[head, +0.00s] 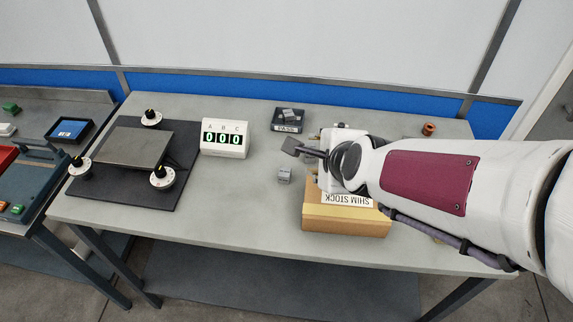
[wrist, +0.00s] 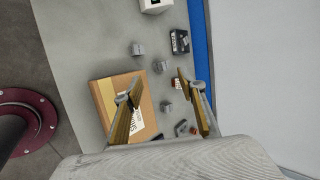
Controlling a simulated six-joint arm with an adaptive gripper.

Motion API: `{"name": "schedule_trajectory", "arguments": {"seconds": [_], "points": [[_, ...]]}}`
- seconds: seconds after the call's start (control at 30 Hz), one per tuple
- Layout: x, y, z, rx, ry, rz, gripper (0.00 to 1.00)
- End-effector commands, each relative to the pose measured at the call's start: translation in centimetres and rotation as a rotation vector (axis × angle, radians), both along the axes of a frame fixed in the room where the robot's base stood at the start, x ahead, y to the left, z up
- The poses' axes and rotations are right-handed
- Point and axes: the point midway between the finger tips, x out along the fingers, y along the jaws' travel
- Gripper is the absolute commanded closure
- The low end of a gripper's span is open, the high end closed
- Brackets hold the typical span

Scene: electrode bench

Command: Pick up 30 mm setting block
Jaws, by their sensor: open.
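My gripper (head: 303,151) is open and empty above the right half of the bench. In the wrist view its two fingers (wrist: 158,75) are spread wide. One small grey block (wrist: 160,66) shows between the fingertips. A second grey block (wrist: 166,107) shows lower between the fingers. A third grey block (wrist: 137,48) lies beyond the left fingertip; in the head view this block (head: 284,175) sits left of the shim stock box. Size markings are too small to read, so I cannot tell which is the 30 mm setting block. My gripper and arm hide part of this area in the head view.
The cardboard shim stock box (head: 345,222) stands beside the blocks, under my arm. A dark labelled box (head: 289,127) with a grey piece on top is behind. A white counter (head: 225,139) and a levelling plate (head: 130,147) stand left. A copper-coloured spool (head: 429,129) is at back right.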

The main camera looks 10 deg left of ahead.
Motion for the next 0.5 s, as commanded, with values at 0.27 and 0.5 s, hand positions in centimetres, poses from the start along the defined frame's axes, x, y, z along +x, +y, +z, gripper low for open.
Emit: {"name": "schedule_trajectory", "arguments": {"seconds": [0.27,0.5], "points": [[2.6,3.2,-2.9,0.237,0.044,-0.253,0.60],[4.2,5.3,-5.6,0.434,0.062,-0.471,0.60]]}}
